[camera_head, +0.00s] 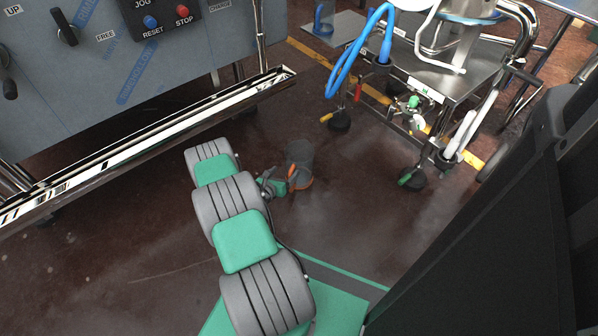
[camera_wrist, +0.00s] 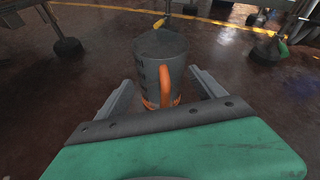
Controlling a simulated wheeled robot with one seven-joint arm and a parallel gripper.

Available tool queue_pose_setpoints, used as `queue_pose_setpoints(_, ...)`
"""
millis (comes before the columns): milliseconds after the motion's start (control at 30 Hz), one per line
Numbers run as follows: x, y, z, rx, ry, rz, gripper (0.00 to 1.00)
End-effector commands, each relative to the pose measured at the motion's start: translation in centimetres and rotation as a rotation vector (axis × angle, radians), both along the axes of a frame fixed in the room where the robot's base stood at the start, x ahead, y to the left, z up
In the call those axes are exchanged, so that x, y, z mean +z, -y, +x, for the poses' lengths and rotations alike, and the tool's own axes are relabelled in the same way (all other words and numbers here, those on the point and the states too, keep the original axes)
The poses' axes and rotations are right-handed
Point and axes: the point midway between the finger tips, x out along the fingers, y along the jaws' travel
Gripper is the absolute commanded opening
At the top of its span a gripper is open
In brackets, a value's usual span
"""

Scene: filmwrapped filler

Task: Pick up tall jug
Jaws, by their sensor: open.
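The tall jug (camera_wrist: 160,62) is a dark grey cylinder with an orange handle facing my wrist, seen in the wrist view. It stands upright, and its lower part is hidden behind my gripper's bar. My gripper (camera_wrist: 164,98) is open, with one finger on each side of the jug's lower part; I cannot tell whether either touches it. In the head view the jug (camera_head: 300,157) stands on the floor right beside my gripper (camera_head: 291,183), with orange showing low on its side.
A grey machine with a control panel (camera_head: 168,15) and a shiny metal rail (camera_head: 150,135) stands at the left. A wheeled metal trolley (camera_head: 425,75) with blue hoses (camera_head: 345,65) stands behind to the right. The brown floor (camera_head: 370,200) around the jug is clear.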

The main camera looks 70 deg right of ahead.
Motion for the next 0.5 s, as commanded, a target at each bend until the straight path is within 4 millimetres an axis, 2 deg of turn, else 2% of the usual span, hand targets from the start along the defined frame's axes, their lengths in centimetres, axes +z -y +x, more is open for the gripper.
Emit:
queue_pose_setpoints(133, -1.4, 2.2, -0.7, -0.006, 0.003, 0.001, 0.79)
queue_pose_setpoints(300, -2.3, 4.6, -1.0, -0.004, 0.003, 0.003, 0.79)
queue_pose_setpoints(500, -2.0, 5.0, -0.9, -0.002, 0.0, 0.004, 0.79)
